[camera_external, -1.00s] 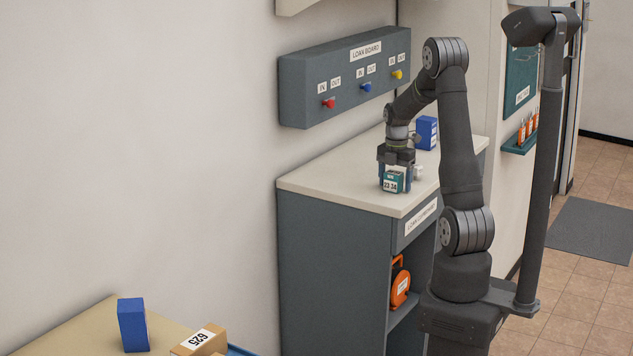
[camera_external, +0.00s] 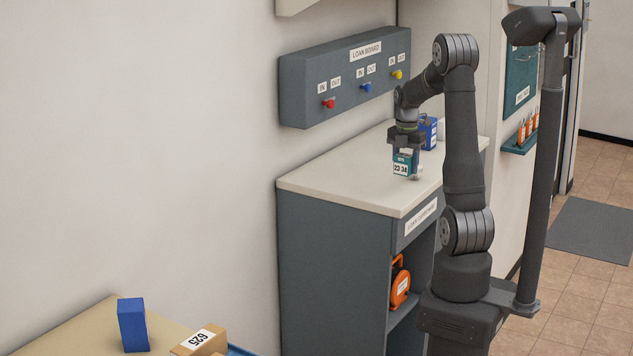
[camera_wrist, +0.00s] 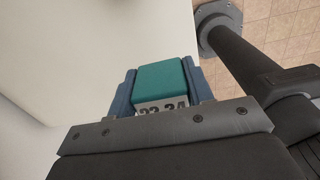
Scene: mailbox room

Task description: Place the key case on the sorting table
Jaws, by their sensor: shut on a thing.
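I cannot tell which surface is the sorting table; a tan table (camera_external: 75,335) shows at the lower left.
A blue box (camera_external: 133,325) and a brown parcel (camera_external: 200,342) stand on the tan table. The cabinet top (camera_external: 335,180) is bare on its left. Another blue box (camera_external: 428,132) stands behind my gripper. The loan board (camera_external: 345,78) is on the wall. An orange item (camera_external: 400,285) sits on a cabinet shelf.

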